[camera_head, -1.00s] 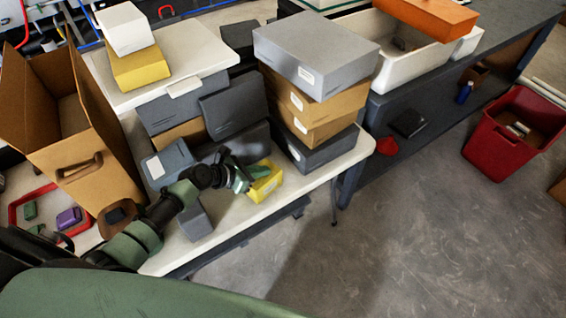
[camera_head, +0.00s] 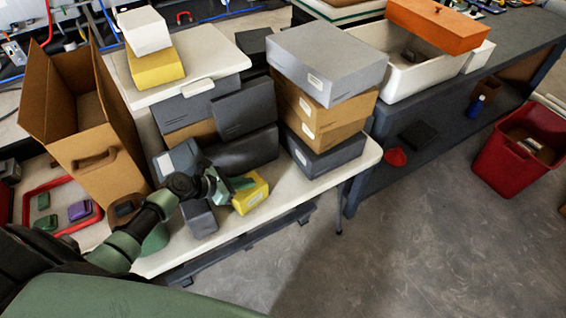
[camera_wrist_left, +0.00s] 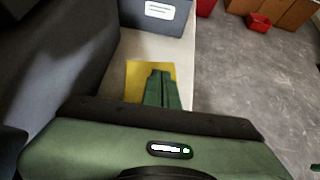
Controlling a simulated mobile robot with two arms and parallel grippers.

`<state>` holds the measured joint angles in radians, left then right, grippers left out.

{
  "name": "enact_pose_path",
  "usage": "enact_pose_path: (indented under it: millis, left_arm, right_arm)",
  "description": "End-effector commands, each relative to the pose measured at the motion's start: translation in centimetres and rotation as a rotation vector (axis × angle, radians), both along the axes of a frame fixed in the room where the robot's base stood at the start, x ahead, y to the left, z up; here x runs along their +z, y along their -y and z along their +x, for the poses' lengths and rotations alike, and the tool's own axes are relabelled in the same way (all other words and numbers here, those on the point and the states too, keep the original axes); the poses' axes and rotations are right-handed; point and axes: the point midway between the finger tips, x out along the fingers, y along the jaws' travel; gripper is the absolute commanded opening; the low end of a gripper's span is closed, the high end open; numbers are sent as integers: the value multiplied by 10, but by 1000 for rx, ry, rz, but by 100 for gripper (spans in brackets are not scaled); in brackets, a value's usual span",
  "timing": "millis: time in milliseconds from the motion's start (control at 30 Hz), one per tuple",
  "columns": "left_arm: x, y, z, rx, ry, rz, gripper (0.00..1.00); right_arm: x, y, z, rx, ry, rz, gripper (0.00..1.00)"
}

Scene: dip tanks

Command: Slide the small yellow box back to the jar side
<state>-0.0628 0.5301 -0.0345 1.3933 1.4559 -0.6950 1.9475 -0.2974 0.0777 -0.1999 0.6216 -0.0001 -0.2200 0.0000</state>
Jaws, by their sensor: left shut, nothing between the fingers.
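The small yellow box (camera_head: 252,194) sits on the pale table near its front edge, left of the stack of boxes. It also shows in the left wrist view (camera_wrist_left: 137,70), partly hidden by my fingers. My left gripper (camera_head: 241,184) is shut and empty, with its fingertips at the box's upper left side in the head view. In the left wrist view the closed fingers (camera_wrist_left: 161,88) overlap the box's right part. I cannot tell whether they touch it. My right gripper is not in view. I can make out no jar.
A small grey box (camera_head: 199,218) stands left of the yellow box. Dark grey boxes (camera_head: 243,110) stand behind. The stack (camera_head: 322,105) of grey and brown boxes is to the right. A larger yellow box (camera_head: 155,68) sits on the raised white surface. Table around the small box's front right is clear.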

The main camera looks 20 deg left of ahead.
Motion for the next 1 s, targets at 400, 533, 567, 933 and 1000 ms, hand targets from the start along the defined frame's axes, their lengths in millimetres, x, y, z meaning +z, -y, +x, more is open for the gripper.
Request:
enact_pose_path:
  millis: [400, 533, 567, 933, 1000]
  left_arm:
    - [10, -6, -12, -2, -17, 6, 0]
    - [21, -15, -28, -3, -17, 6, 0]
    - [24, -18, -31, -3, -16, 7, 0]
    - [46, -36, -59, -3, -15, 6, 0]
    - [46, -36, -59, -3, -15, 6, 0]
  right_arm:
    - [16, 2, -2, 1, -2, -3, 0]
    - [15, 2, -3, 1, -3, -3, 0]
    - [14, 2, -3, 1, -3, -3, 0]
    - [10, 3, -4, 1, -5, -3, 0]
    - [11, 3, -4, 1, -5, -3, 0]
